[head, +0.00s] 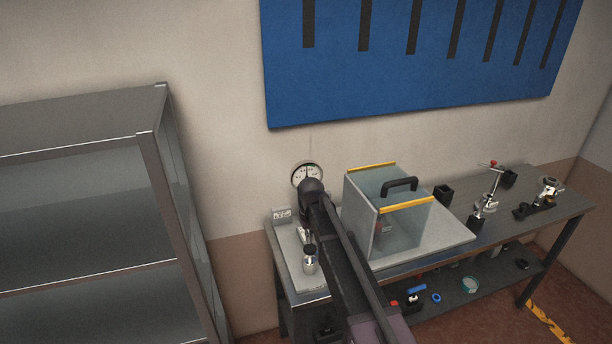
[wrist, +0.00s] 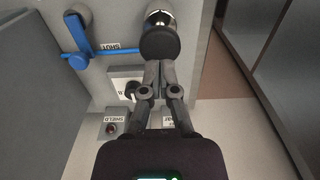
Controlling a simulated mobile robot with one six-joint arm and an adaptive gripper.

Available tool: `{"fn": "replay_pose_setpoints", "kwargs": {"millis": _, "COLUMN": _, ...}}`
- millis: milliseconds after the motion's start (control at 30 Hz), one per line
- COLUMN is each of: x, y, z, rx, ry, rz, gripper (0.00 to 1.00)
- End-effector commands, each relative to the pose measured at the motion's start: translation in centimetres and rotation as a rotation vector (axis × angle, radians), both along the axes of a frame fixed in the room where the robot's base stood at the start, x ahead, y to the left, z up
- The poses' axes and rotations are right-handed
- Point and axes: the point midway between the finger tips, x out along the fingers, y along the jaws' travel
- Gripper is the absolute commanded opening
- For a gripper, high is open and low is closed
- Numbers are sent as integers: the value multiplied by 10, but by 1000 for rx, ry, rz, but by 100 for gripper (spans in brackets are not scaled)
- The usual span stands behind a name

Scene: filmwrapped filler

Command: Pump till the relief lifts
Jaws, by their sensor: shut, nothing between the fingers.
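My gripper (wrist: 157,66) is shut and empty in the wrist view. Its fingertips are close to a black round cap (wrist: 159,43) on a bright metal cylinder (wrist: 160,16); I cannot tell whether they touch it. The black-capped cylinder also shows in the head view (head: 310,265), on the grey base plate at the bench's left end, below my wrist. A round white gauge (head: 307,172) stands behind my arm, partly hidden; its reading is too small to tell. A blue lever (wrist: 80,60) is beside a label reading SHUT (wrist: 121,49).
A clear box (head: 403,236) with yellow edges and a black handle stands right of my arm. Small fittings (head: 488,200) stand farther right on the bench (head: 560,207). A grey shelf unit (head: 80,200) is at left. A block labelled SHIELD (wrist: 116,123) lies near my fingers.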

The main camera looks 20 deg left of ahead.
Motion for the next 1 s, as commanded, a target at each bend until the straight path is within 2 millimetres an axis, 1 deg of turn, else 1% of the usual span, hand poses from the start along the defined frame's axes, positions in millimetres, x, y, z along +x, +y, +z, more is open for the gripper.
{"fn": "replay_pose_setpoints", "kwargs": {"millis": 300, "x": 0, "y": 0, "z": 0, "rx": 0, "ry": 0, "rz": 0, "gripper": 0}}
{"fn": "replay_pose_setpoints", "kwargs": {"millis": 433, "x": 0, "y": 0, "z": -3, "rx": 0, "ry": 0, "rz": 0, "gripper": 0}}
{"fn": "replay_pose_setpoints", "kwargs": {"millis": 1000, "x": 0, "y": 0, "z": -39, "rx": 0, "ry": 0, "rz": 0, "gripper": 0}}
